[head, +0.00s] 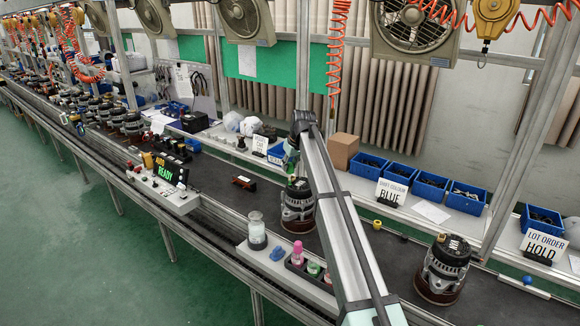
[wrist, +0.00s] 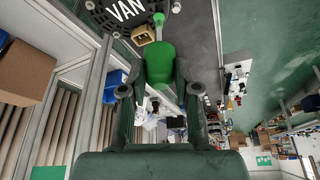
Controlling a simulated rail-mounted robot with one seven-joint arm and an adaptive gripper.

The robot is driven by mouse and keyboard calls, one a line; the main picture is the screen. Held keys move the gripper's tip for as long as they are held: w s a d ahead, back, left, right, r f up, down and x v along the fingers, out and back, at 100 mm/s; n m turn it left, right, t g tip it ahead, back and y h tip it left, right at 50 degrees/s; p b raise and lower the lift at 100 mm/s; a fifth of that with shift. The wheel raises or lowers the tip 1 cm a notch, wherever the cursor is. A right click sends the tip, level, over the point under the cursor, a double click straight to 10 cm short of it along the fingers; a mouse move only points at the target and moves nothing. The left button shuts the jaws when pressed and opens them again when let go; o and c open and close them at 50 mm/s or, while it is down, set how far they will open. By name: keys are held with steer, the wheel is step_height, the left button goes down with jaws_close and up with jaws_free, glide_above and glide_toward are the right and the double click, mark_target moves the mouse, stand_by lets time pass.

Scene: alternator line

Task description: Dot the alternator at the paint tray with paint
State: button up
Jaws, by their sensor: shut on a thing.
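The alternator (head: 298,212) stands upright on the dark conveyor behind the paint tray (head: 327,289). In the wrist view, part of an alternator's top (wrist: 100,18) with a "VAN" label shows at the upper edge. My gripper (head: 291,160) is above that alternator and partly hidden behind my arm in the head view. In the wrist view my gripper (wrist: 160,92) is shut on a green paint applicator (wrist: 160,62). Its narrow green tip points toward the alternator top; I cannot tell whether it touches. The tray holds a pink bottle (head: 297,254) and green and pink pots.
A second alternator (head: 443,268) stands farther right on the belt. A glass jar (head: 256,232) and a blue item (head: 278,253) are beside the tray. Signs read "DAY'S COLOUR BLUE" (head: 391,193) and "LOT ORDER HOLD" (head: 543,246). Blue bins (head: 430,186) line the back shelf.

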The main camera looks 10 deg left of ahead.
steer(key=shift+r+p, duration=0.65)
steer(key=shift+r, duration=1.4)
